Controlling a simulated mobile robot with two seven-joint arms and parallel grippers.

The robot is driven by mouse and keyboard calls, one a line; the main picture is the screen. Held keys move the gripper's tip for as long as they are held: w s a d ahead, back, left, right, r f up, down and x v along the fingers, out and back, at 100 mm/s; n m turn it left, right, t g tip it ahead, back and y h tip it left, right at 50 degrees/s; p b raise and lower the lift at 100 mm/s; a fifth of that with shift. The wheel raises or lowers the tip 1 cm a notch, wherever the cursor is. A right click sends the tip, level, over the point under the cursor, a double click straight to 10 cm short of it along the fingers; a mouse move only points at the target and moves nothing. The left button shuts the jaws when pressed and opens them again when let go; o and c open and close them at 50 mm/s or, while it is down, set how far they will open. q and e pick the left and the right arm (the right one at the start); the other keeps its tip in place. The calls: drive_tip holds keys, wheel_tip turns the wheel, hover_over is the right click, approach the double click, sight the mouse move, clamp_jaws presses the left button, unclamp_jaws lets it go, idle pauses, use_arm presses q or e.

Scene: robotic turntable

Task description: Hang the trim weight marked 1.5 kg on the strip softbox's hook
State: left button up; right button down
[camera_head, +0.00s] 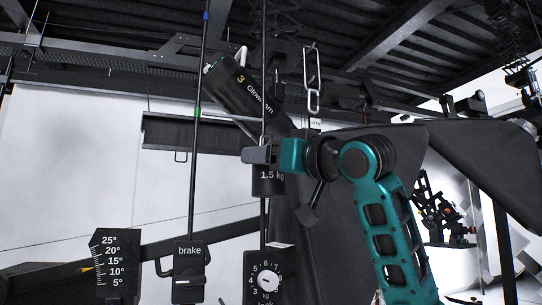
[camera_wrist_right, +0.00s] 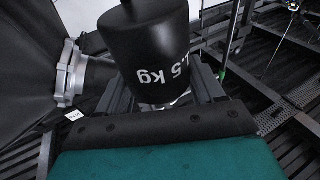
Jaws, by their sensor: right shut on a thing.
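The black trim weight marked 1.5 kg (camera_head: 268,184) is held upright in my right gripper (camera_head: 262,154), in the middle of the head view. In the right wrist view the weight (camera_wrist_right: 152,58) sits between the fingers of the right gripper (camera_wrist_right: 160,88), its label upside down. A long, dark, narrow box (camera_head: 186,132), which looks like the strip softbox, hangs left of the gripper. My left gripper is not in view.
A lamp marked 3 Glowworm (camera_head: 243,88) hangs just above the gripper. A thin upright rod (camera_head: 196,112) stands between hook and weight. A brake block (camera_head: 189,271), a kg dial (camera_head: 265,281) and an angle scale (camera_head: 115,262) are below. Large dark softboxes (camera_head: 470,165) fill the right.

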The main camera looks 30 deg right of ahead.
drive_tip(key=shift+w+d+f, duration=0.15)
drive_tip(key=shift+w, duration=0.1)
drive_tip(key=shift+c, duration=2.4)
unclamp_jaws()
drive_tip(key=shift+w, duration=0.15)
drive_tip(key=shift+o, duration=0.8)
drive_tip(key=shift+w+d+f, duration=0.1)
drive_tip(key=shift+w+f, duration=0.1)
drive_tip(key=shift+w, duration=0.15)
drive_tip(key=shift+o, duration=1.3)
drive_tip(key=shift+s+r, duration=0.1)
drive_tip(key=shift+s, duration=0.2)
drive_tip(key=shift+w+f, duration=0.15)
drive_tip(key=shift+f, duration=0.1)
drive_tip(key=shift+s, duration=0.3)
use_arm(q)
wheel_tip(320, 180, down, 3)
drive_tip(key=b, duration=0.2)
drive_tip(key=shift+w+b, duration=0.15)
drive_tip(key=shift+b, duration=0.25)
use_arm(e)
drive_tip(key=v, duration=1.2)
drive_tip(key=shift+s+r, duration=0.2)
drive_tip(key=shift+s, duration=0.1)
